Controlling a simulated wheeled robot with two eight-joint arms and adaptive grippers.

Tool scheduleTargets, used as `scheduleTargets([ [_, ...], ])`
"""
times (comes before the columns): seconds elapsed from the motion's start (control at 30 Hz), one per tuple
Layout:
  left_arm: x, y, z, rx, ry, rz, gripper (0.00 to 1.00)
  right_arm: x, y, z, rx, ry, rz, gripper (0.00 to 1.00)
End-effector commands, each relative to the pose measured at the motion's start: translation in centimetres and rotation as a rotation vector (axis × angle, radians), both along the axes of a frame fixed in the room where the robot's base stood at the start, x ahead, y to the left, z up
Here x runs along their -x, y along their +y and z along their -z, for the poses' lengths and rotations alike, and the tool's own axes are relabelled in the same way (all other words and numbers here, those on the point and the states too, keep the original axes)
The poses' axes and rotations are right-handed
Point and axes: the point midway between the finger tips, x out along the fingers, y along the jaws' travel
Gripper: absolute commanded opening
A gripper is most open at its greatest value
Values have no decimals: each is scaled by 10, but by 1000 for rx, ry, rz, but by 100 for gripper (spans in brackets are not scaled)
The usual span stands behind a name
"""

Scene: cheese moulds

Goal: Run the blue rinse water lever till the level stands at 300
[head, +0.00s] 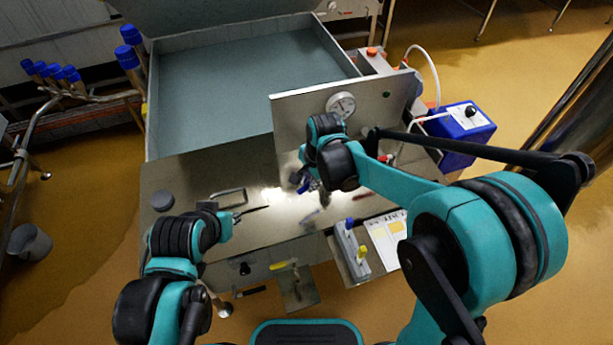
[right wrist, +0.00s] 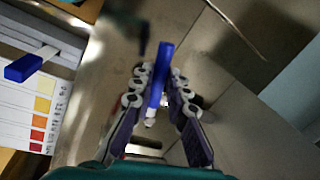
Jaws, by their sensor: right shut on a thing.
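The blue lever (right wrist: 160,68) stands between the fingers of my right gripper (right wrist: 160,85) in the right wrist view, and the gripper is shut on it. In the head view my right gripper (head: 308,186) is low in front of the upright steel panel; my own wrist hides much of the lever there. My left gripper (head: 246,208) is over the left part of the steel worktop, apart from the lever; its fingers are too small and dark to judge. I cannot make out a water level or a 300 mark in either view.
A round dial (head: 341,105) is on the steel panel (head: 292,120). Behind it is a large grey vat (head: 152,110). A colour chart (head: 385,236) and a grey holder (head: 346,244) with blue and yellow tops are at the front right. A blue box (head: 462,122) is at the right.

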Motion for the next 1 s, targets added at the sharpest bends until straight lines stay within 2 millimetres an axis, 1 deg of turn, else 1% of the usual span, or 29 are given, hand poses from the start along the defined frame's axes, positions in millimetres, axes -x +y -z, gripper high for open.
scheduleTargets([
  [0.3, 0, 0, -7, 0, 0, 0, 24, 12, -14, 0, 0, 2, -245, 0],
  [0.5, 0, 0, -9, 0, 0, 0, 24, 16, -20, 0, -1, 2, -355, 0],
  [0.7, 0, 0, -9, 0, 0, 0, 24, 18, -24, 0, 0, 1, -416, 0],
  [1.0, 0, 0, -10, 0, 0, 0, 24, 19, -26, 0, 0, 1, -439, 0],
])
